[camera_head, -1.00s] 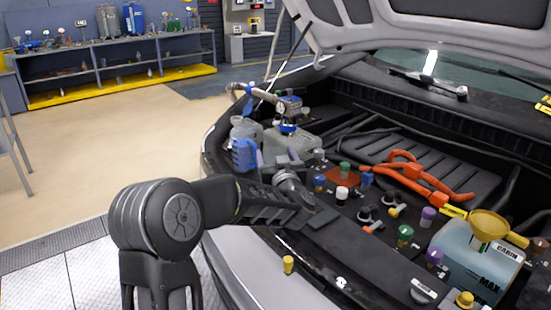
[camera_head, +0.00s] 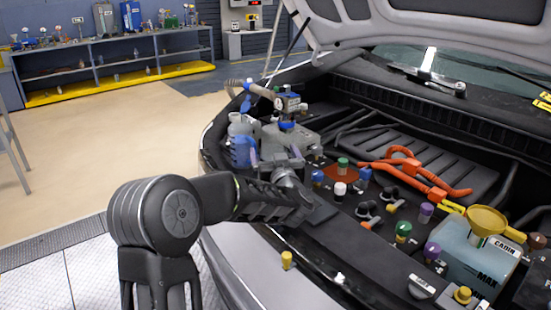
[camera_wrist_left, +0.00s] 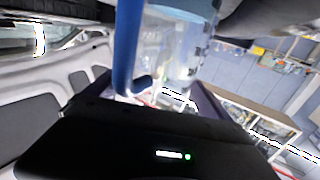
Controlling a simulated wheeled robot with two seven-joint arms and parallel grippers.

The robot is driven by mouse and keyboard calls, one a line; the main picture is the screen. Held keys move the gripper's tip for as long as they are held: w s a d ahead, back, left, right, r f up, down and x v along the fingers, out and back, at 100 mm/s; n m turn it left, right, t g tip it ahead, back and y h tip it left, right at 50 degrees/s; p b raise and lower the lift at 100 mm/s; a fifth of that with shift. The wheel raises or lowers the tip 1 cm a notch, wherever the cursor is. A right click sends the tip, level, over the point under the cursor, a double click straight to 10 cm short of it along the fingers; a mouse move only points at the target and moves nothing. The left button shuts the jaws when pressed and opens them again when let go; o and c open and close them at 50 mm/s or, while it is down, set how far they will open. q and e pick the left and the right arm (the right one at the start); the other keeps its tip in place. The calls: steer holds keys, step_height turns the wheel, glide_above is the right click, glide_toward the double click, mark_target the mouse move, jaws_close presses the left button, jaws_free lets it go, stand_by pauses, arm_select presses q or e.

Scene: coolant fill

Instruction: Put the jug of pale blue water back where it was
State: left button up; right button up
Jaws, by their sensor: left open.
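The clear jug (camera_head: 238,128) with a blue handle stands upright at the front-left edge of the engine bay in the head view. Its see-through body (camera_wrist_left: 178,45) and blue handle (camera_wrist_left: 128,45) fill the upper middle of the left wrist view. My left gripper (camera_head: 276,157) is just on the near right side of the jug. Its jaws are open, and in the left wrist view the fingers (camera_wrist_left: 152,90) lie either side of the handle's lower end. I cannot tell whether they touch it. The water level is unclear. My right gripper is not in view.
A grey housing with a blue cap (camera_head: 287,126) and a hose sits close right of the jug. Several coloured caps stand along the bay. A coolant tank (camera_head: 475,258) with a yellow funnel (camera_head: 487,220) is at right. The raised hood (camera_head: 400,25) overhangs. Floor at left is clear.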

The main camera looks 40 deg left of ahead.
arm_select(q)
steer(key=v, duration=1.2)
steer(key=shift+r+b, duration=0.2)
steer(key=shift+b, duration=0.25)
